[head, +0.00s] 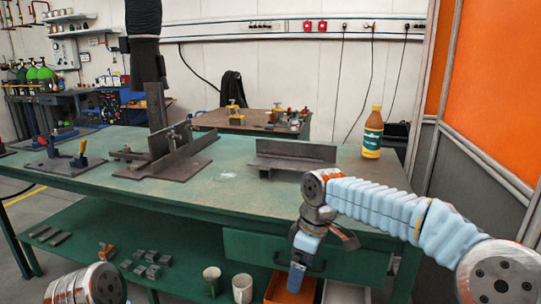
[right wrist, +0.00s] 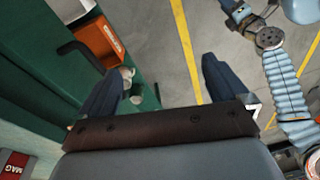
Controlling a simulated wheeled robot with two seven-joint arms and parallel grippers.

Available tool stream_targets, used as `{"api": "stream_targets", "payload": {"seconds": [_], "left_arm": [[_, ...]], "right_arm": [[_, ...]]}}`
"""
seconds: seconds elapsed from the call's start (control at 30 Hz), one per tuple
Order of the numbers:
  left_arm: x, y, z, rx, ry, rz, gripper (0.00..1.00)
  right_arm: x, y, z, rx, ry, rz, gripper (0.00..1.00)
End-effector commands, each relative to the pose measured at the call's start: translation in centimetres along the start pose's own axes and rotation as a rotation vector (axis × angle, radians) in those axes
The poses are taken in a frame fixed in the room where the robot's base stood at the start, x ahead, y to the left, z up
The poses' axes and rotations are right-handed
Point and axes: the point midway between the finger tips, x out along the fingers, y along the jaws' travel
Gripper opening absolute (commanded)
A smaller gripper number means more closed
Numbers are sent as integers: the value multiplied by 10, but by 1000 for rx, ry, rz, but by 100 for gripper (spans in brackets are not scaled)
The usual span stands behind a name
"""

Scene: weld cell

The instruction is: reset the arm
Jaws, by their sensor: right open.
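My right arm (head: 375,208), in a light-blue ribbed sleeve, comes in from the right in the head view and bends at a metal joint in front of the green table (head: 235,178). My right gripper (head: 297,272) hangs down in front of the table's drawer. In the right wrist view the right gripper (right wrist: 167,68) has its two dark fingers wide apart, with only floor between them. Part of my left arm (head: 88,286) shows at the lower left of the head view. In the right wrist view a sleeved arm is at the right; its gripper end is cut off at the top.
On the table stand a steel angle fixture (head: 170,155), a T-shaped steel piece (head: 295,154) and a yellow-brown bottle (head: 373,135). The lower shelf (head: 165,235) holds metal blocks and two cups. An orange bin (head: 290,289) is below the drawer. An orange-grey partition (head: 480,120) stands right.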

Motion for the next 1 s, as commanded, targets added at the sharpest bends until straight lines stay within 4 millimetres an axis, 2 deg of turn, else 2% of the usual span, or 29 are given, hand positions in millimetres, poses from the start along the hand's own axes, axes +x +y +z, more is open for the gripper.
{"api": "stream_targets", "payload": {"seconds": [0.03,0.07,0.17,0.2,0.27,0.3,0.4,0.5,0.6,0.67,1.0], "left_arm": [[0,0,0,0,0,0,37],[0,0,0,0,0,0,37],[0,0,0,0,0,0,37],[0,0,0,0,0,0,37],[0,0,0,0,0,0,37],[0,0,0,0,0,0,37],[0,0,0,0,0,0,37],[0,0,0,0,0,0,37],[0,0,0,0,0,0,37],[0,0,0,0,0,0,37],[0,0,0,0,0,0,37]], "right_arm": [[34,1,0,38,11,-29,100],[56,2,0,66,23,-43,100],[140,-4,6,206,77,-106,100],[175,-10,12,278,100,-131,100],[225,-23,26,400,130,-169,100],[256,-34,37,490,148,-190,100],[321,-67,75,732,177,-222,100],[363,-102,116,955,185,-222,100],[382,-127,150,1117,182,-199,100],[388,-137,162,1178,182,-184,100],[388,-137,162,1178,182,-184,100]]}}
